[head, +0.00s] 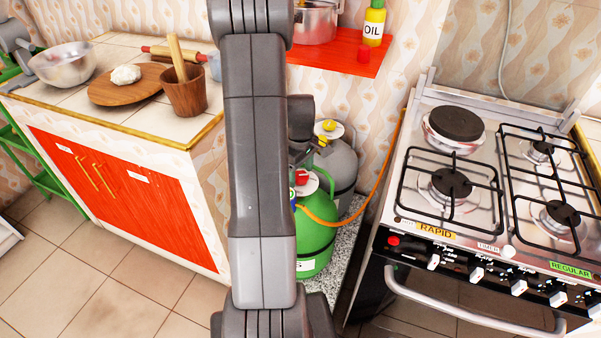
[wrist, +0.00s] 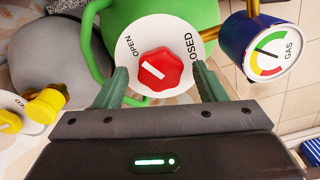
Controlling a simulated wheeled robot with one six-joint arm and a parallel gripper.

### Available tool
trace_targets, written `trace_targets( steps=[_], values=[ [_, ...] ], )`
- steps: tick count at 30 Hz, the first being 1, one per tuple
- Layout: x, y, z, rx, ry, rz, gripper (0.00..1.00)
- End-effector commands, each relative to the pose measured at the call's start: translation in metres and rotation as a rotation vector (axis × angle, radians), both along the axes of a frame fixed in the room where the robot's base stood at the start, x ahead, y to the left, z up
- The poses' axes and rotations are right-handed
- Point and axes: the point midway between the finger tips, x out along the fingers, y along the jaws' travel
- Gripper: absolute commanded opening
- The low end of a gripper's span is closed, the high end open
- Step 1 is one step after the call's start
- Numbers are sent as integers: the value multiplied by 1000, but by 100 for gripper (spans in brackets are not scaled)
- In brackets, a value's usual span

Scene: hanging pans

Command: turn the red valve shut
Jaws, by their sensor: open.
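The red valve (wrist: 160,70) is a lobed knob on a round white dial (wrist: 165,28), seen close in the wrist view. The dial reads OPEN at the left and CLOSED at the right, partly covered by a finger. The knob's white mark slants from upper left to lower right. My gripper (wrist: 161,80) is open, with one green finger on each side of the knob; I see gaps between fingers and knob. In the head view the valve (head: 302,177) tops the green gas bottle (head: 317,240), partly hidden by my arm.
A blue gauge marked GAS (wrist: 267,48) sits close to the right finger. A grey bottle (head: 342,165) with a yellow valve (head: 328,125) stands behind the green one. An orange hose (head: 372,190) runs towards the stove (head: 470,210). A red-fronted cabinet (head: 130,195) stands left.

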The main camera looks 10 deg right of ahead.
Motion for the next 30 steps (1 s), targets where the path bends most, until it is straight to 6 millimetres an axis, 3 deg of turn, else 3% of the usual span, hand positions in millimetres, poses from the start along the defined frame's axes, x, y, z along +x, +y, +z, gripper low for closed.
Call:
trace_targets(
  steps=[9,16,17,30],
  values=[
    [0,0,-3,0,0,0,65],
    [0,0,-3,0,0,0,22],
    [0,0,-3,0,0,0,20],
    [0,0,-3,0,0,-100,20]
  ],
)
